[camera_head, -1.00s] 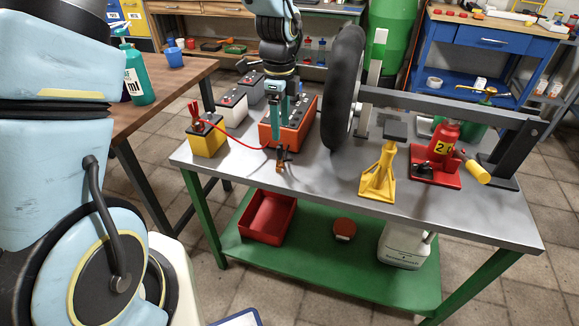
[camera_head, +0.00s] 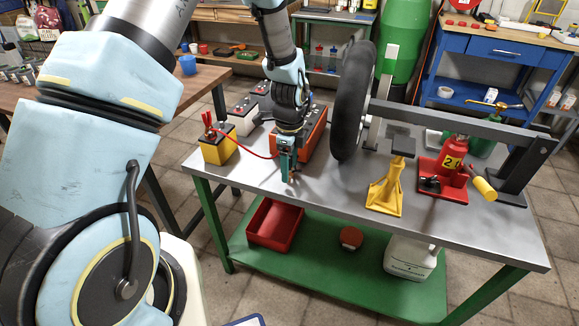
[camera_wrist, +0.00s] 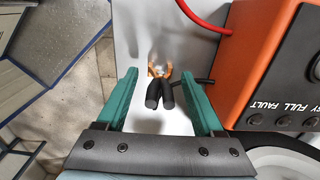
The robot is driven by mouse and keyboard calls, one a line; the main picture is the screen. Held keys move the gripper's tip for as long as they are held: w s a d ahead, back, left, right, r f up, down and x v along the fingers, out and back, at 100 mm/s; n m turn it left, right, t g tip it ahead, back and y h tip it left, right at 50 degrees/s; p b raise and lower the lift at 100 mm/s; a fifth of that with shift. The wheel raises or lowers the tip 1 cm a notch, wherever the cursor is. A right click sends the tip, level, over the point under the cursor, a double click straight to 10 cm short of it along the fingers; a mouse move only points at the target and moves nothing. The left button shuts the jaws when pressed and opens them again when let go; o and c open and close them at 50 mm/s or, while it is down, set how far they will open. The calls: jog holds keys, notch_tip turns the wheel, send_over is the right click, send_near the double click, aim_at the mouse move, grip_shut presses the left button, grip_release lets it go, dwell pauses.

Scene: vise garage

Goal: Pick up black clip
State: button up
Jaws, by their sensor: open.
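The black clip (camera_wrist: 160,93) lies on the grey table top in the wrist view, with two black handles toward my gripper and copper-coloured jaws pointing away. My gripper (camera_wrist: 161,92) is open, with one green finger on each side of the clip and visible gaps between fingers and handles. In the head view my gripper (camera_head: 288,168) is low over the table's front edge, beside the orange charger (camera_head: 312,135). There the clip is mostly hidden behind the fingers. I cannot tell whether the fingers touch the table.
A red clip on a yellow battery (camera_head: 217,150) stands to the left, its red cable running to the charger. A black tire (camera_head: 352,100), yellow jack stand (camera_head: 386,190) and red bottle jack (camera_head: 450,165) are to the right. The front table (camera_head: 330,205) is clear near the middle.

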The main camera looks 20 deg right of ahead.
grip_shut()
dwell(0.5)
